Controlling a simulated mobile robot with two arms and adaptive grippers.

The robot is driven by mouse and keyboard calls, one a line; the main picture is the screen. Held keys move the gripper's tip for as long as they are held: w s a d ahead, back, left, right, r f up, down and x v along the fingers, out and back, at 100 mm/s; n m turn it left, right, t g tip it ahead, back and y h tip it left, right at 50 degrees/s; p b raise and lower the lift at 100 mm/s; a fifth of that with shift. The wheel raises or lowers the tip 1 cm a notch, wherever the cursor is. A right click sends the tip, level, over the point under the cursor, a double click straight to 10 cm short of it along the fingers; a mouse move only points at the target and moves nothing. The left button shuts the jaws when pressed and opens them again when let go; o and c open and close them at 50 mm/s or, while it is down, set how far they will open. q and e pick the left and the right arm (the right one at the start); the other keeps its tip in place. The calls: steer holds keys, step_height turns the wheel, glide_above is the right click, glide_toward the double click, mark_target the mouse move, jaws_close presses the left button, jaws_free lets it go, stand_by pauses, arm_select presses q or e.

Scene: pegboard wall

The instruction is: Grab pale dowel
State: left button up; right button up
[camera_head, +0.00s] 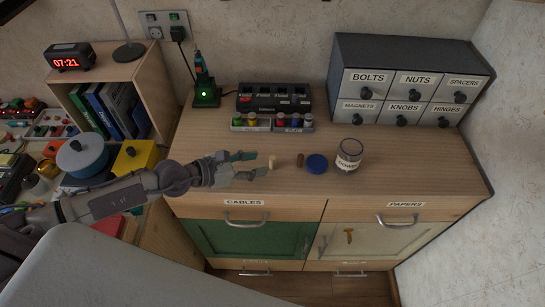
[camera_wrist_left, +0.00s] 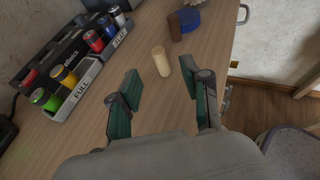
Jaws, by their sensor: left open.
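The pale dowel (camera_head: 272,161) stands upright on the wooden cabinet top (camera_head: 215,135). My left gripper (camera_head: 256,164) reaches in from the left, low over the top, with its fingers spread. In the left wrist view the pale dowel (camera_wrist_left: 161,61) is just beyond the open fingertips (camera_wrist_left: 160,84), roughly centred between them and apart from both. The gripper is empty. My right gripper is not in view.
The front cabinet top is clear.

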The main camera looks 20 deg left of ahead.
mark_target(272, 160)
arm_select(q)
steer(key=shift+p+x, duration=0.55)
steer(key=shift+x, duration=2.5)
steer(key=shift+r, duration=0.2)
steer(key=c, duration=0.8)
